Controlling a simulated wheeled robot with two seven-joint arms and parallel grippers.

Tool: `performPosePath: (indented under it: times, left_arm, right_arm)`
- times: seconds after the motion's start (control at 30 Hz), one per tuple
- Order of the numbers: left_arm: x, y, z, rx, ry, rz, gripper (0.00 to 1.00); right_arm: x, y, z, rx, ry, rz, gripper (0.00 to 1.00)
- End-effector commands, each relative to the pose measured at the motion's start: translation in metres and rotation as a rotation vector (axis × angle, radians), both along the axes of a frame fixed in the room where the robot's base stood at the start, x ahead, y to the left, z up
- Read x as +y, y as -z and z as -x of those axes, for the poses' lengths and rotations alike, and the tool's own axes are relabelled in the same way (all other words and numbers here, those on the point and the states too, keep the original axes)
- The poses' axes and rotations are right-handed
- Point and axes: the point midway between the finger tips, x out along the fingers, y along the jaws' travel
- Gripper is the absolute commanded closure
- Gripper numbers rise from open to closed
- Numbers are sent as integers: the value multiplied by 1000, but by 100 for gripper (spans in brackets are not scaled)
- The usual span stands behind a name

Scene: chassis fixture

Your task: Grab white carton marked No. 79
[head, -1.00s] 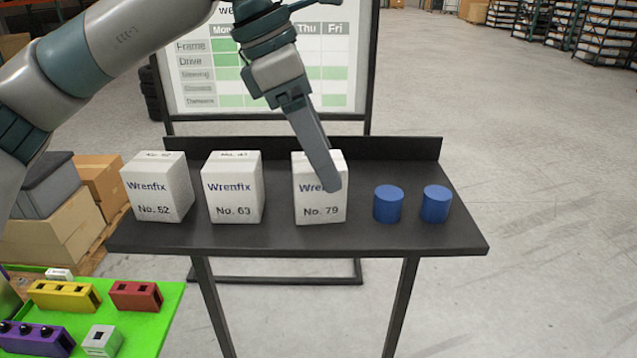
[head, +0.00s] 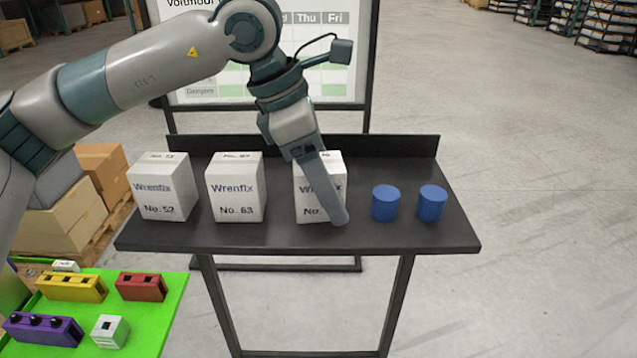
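The white carton marked No. 79 (head: 308,204) stands upright on a dark table (head: 280,238), the rightmost of a row of white Wrenfix cartons. My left gripper (head: 338,212) reaches down over it from above. One finger shows in front of the carton's right side and covers part of its label and number. The other finger is hidden, so I cannot tell how far the fingers are apart or whether they touch the carton. My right gripper is not in view.
Cartons No. 52 (head: 166,205) and No. 63 (head: 230,205) stand to the left. Two blue cylinders (head: 385,204) (head: 432,204) stand close on the right. A raised edge (head: 400,146) runs along the table's back. A green surface (head: 155,320) with coloured blocks lies at lower left.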

Motion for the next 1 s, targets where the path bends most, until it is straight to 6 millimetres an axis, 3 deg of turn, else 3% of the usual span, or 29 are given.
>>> performPosePath:
  times: [0.2,0.27,0.43,0.47,0.77,1.0]
  left_arm:
    - [0,0,0,0,0,0,31]
    - [0,0,0,0,0,0,43]
    - [0,0,0,0,0,0,84]
    - [0,-1,0,-1,0,1,86]
    - [0,-3,0,-2,-1,2,86]
    - [-1,-19,-1,-4,-1,3,86]
  right_arm:
    - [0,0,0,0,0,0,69]
    - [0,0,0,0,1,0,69]
    - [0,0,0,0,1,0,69]
    - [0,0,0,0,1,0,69]
    - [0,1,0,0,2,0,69]
    - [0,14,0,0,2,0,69]
